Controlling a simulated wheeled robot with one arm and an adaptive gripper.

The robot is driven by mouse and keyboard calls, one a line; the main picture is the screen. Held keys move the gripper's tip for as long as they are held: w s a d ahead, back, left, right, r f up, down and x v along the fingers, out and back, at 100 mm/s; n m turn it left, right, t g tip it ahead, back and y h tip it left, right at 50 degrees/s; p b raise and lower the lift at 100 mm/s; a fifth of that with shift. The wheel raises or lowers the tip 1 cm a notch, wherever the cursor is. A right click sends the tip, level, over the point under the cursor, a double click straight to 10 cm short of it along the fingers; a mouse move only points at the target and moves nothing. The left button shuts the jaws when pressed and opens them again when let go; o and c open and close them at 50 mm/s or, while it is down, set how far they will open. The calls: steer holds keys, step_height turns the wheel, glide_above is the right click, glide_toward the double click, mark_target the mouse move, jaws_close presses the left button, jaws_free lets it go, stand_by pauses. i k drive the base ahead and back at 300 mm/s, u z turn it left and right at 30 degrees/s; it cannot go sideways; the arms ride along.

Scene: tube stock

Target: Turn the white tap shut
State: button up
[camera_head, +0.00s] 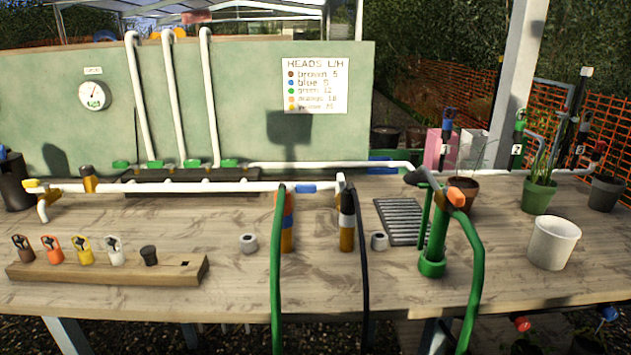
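I cannot make out a tap with a clearly white handle. A white downturned spout (42,211) with a yellow handle (36,186) ends the white pipe at the left of the table. Several green handles (155,163) sit along the pipe at the back, below the upright white pipes. A blue fitting (380,166) is on the back pipe further right. A green standpipe (434,235) with an orange handle (456,197) stands right of the middle. Whether any of these is open or shut cannot be told. My gripper is not in view.
A wooden rack (110,273) holds several coloured heads at the front left. Green hoses (276,265) and a black hose (362,265) hang over the front edge. A white pot (553,243) stands at the right. Bare tabletop (190,222) shows at left centre.

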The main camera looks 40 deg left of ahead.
mark_target(340, 179)
steer(key=u, duration=1.8)
steer(key=i, duration=1)
steer(key=u, duration=0.25)
